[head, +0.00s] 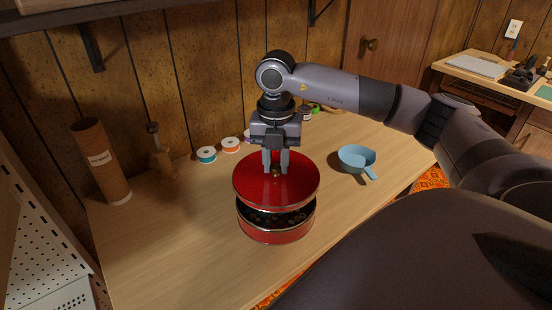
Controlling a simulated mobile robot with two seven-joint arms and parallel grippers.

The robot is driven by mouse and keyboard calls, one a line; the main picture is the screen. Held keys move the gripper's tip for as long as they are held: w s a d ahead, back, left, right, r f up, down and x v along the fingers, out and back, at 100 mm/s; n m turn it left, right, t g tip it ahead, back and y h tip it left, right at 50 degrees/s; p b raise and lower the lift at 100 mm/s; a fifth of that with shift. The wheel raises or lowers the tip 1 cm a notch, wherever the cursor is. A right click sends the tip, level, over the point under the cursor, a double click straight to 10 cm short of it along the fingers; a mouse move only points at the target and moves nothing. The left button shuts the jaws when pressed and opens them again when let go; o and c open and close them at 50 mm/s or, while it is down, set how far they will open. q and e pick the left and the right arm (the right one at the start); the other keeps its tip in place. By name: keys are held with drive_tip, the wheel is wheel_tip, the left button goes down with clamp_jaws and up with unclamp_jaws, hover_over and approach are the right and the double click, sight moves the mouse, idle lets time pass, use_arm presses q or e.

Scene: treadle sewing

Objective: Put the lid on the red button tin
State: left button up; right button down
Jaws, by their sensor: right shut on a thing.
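The red button tin (275,233) stands upright on the wooden table, with dark buttons showing inside its open top. The round red lid (252,184) with a bright metal rim is held above the tin, a gap showing between the two at the front. It sits roughly over the tin and looks nearly level. My right gripper (276,170) points down and is shut on the small knob at the lid's middle. My left gripper is not in view.
A blue scoop-like cup (357,160) stands right of the tin on the table (180,245). Several ribbon spools, one teal (206,155) and one orange (230,146), line the wall. A cardboard tube (101,160) and a wooden stand (160,153) are at the left. The front left table is clear.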

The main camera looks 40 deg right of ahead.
sight(276, 175)
drive_tip(key=shift+f+b, duration=0.35)
drive_tip(key=shift+f, duration=0.35)
drive_tip(key=shift+f+b, duration=0.6)
drive_tip(key=shift+f, duration=0.3)
drive_tip(key=shift+f+b, duration=0.6)
drive_tip(key=shift+f, duration=0.25)
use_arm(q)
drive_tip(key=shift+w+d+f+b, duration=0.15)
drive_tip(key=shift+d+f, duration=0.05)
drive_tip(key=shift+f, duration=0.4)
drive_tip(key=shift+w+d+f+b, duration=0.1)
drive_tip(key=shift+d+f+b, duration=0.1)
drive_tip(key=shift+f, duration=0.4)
use_arm(e)
drive_tip(key=shift+f, duration=0.55)
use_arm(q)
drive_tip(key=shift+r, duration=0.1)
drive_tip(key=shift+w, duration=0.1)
use_arm(e)
drive_tip(key=c, duration=0.8)
unclamp_jaws()
use_arm(q)
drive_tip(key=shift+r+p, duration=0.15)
drive_tip(key=shift+p, duration=0.2)
use_arm(e)
drive_tip(key=shift+r, duration=3.6)
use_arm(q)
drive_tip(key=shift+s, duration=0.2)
use_arm(e)
drive_tip(key=shift+s, duration=0.1)
